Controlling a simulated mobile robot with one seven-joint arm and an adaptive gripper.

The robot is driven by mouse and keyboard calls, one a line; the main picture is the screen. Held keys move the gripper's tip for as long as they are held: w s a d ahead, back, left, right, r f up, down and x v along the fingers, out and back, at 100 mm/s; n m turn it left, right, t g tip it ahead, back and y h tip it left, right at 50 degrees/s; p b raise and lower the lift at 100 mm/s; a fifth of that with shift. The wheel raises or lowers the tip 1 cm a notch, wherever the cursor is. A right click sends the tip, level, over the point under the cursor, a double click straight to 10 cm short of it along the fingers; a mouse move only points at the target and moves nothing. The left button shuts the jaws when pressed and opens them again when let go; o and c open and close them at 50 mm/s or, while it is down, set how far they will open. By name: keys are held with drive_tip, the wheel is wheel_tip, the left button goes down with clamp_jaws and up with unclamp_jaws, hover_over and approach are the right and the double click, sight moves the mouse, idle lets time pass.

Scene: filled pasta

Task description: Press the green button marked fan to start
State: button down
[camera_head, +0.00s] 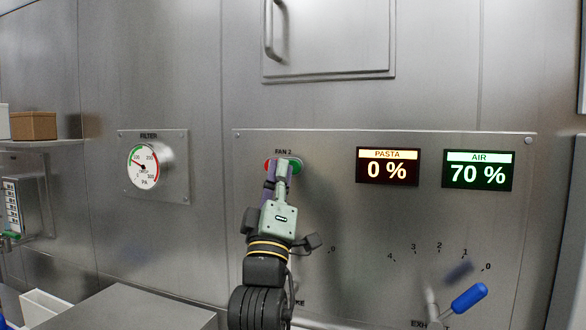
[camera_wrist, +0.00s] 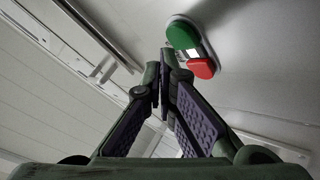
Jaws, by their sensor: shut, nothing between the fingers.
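The green button (camera_head: 297,164) is the right half of a switch under the label FAN 2 (camera_head: 283,152) on the steel panel. The red button (camera_head: 267,165) is its left half. My gripper (camera_head: 283,163) is shut and empty, its tip in front of the middle of the switch, hiding part of it. In the wrist view the green button (camera_wrist: 182,34) and the red button (camera_wrist: 201,68) lie beyond and right of my shut fingertips (camera_wrist: 163,55). A pale strip parts the two buttons. I cannot tell whether the fingertips touch the switch.
A FILTER gauge (camera_head: 143,166) is on the left. Displays read PASTA 0 % (camera_head: 387,166) and AIR 70 % (camera_head: 478,170) on the right. A blue-handled lever (camera_head: 469,298) sticks out at lower right. A closed hatch (camera_head: 328,40) with a handle is above. A grey box top (camera_head: 130,310) is at lower left.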

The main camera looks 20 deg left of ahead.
drive_tip(key=s, duration=0.5)
drive_tip(key=shift+a, duration=0.1)
idle(0.7)
